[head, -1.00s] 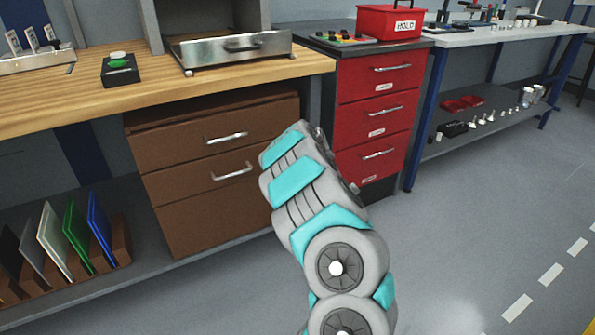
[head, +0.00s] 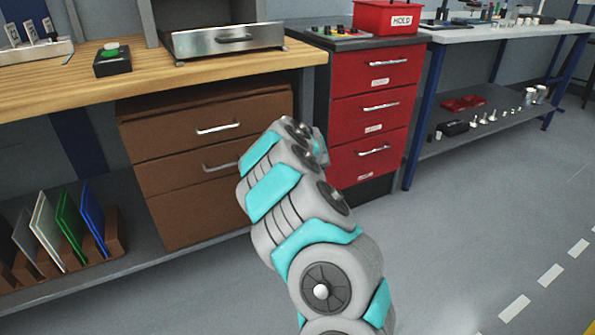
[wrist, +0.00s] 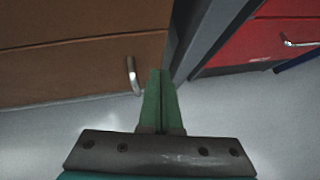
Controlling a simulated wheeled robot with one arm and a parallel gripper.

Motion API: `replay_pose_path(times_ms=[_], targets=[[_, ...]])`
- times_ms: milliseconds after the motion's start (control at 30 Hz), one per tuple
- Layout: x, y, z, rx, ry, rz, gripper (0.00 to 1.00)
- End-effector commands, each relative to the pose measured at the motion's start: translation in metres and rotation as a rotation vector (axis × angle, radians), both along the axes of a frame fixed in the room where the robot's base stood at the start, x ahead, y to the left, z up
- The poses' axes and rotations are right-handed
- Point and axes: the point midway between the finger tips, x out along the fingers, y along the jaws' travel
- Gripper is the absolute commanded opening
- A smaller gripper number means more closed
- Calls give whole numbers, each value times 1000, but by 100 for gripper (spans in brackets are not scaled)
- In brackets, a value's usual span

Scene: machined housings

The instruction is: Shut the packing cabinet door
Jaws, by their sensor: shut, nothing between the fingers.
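No door labelled as the packing cabinet's can be made out. A brown cabinet (head: 190,160) with stacked fronts and bar handles stands under the wooden bench. Its brown fronts (wrist: 60,60) and one handle (wrist: 132,76) fill the upper left of the wrist view. I cannot tell whether any front stands ajar. My gripper (wrist: 162,74) is shut and empty, its green fingers together, just right of that handle in the picture; I cannot tell whether they touch anything. In the head view my arm hides the gripper and the cabinet's lower right part.
A red drawer cabinet (head: 374,108) stands to the right, with a grey post (wrist: 205,35) between in the wrist view. Floor (head: 470,240) at right is clear.

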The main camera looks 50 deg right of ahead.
Motion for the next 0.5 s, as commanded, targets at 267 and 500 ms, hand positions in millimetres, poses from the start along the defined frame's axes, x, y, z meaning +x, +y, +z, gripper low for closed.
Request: replay_pose_path(times_ms=[267, 500], targets=[[-27, 8, 21, -1, 6, -3, 0], [-49, 16, 43, 0, 6, -4, 0]])
